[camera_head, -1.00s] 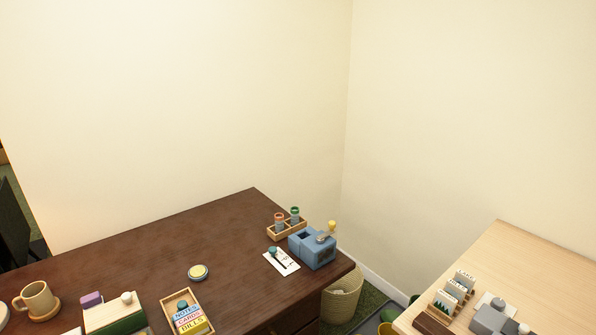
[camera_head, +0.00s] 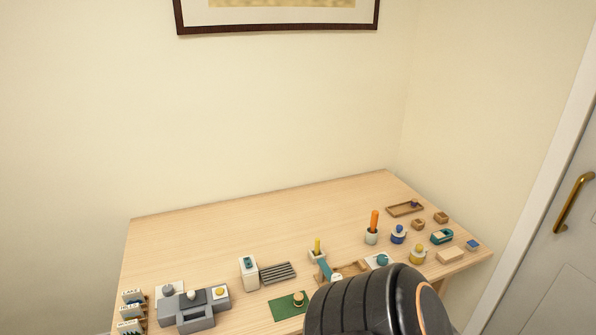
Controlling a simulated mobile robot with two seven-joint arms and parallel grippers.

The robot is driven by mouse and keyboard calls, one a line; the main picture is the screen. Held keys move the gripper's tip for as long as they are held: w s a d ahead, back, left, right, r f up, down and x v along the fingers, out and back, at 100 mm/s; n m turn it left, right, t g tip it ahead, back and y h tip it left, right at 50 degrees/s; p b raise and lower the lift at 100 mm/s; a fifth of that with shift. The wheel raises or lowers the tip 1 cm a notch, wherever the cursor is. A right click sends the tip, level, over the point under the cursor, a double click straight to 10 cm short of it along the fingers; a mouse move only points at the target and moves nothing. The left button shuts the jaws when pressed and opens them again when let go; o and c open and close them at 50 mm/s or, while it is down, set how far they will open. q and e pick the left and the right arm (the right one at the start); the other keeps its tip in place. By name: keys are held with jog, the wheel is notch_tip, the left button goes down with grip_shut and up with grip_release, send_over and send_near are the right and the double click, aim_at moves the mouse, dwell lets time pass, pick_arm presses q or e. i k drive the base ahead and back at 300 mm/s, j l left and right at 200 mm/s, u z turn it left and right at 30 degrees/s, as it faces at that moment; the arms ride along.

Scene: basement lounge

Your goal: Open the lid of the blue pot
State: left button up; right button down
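A small blue pot (camera_head: 397,236) stands on the right part of the light wooden table (camera_head: 225,234) in the head view. It has a paler part at its top; it is too small to tell whether the lid is fully seated. A similar yellow pot (camera_head: 418,256) stands just in front of it to the right. Neither of my grippers is in view, and nothing touches the blue pot.
A white cup with an orange stick (camera_head: 372,232) stands left of the blue pot. A wooden tray (camera_head: 394,212) lies behind it. A teal-and-white item (camera_head: 442,237) lies to its right. A black arm link of mine hides the table's front middle.

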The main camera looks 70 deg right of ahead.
aim_at(399, 232)
jog(key=z, duration=3.05)
jog(key=u, duration=0.45)
jog(key=i+l+u, duration=0.35)
jog(key=l+u, duration=0.35)
jog(key=i+l, duration=0.05)
